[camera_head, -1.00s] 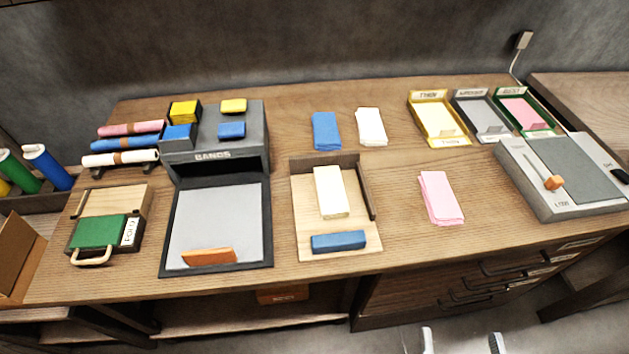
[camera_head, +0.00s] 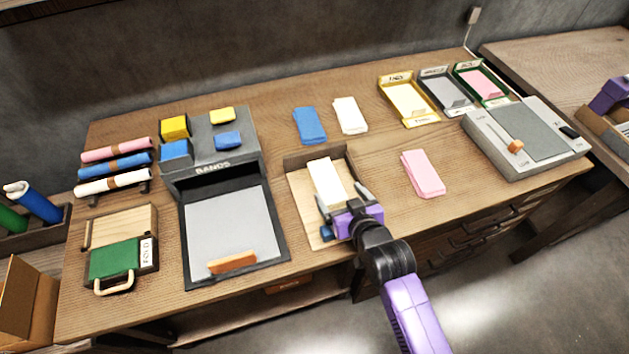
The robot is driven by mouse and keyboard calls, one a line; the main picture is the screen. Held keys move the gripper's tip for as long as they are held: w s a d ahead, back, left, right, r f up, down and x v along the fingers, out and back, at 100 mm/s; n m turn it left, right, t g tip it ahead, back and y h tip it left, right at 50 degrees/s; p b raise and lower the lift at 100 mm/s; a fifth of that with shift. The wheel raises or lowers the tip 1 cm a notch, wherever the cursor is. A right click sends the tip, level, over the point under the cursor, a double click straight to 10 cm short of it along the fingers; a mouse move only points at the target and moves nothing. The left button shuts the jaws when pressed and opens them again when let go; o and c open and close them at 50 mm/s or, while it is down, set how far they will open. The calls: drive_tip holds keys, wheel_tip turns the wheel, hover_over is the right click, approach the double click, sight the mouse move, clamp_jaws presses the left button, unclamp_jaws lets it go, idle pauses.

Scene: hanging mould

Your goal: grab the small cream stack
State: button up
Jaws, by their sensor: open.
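A cream stack (camera_head: 325,176) lies lengthwise in the light wooden tray (camera_head: 303,212) with dark back and right walls, in the middle of the bench. My gripper (camera_head: 340,197), with a purple body, reaches in from the lower right. Its two fingers are apart, pointing toward the back, near the front end of the cream stack. Nothing shows between them as held; I cannot tell their height above the stack. A blue block (camera_head: 325,232) at the tray's front is partly hidden by my gripper.
A white stack (camera_head: 350,115) and a blue stack (camera_head: 309,126) lie behind the tray. A pink stack (camera_head: 422,173) lies to its right. The BANDS box (camera_head: 222,167) with its grey plate stands left. Labelled trays (camera_head: 409,101) and a grey lever device (camera_head: 527,137) stand right.

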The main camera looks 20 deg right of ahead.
sight(328, 183)
drive_tip(key=shift+a+p+x, duration=0.2)
drive_tip(key=shift+p+x, duration=0.1)
drive_tip(key=shift+x, duration=3.5)
drive_tip(key=shift+f, duration=0.15)
drive_tip(key=c, duration=1.5)
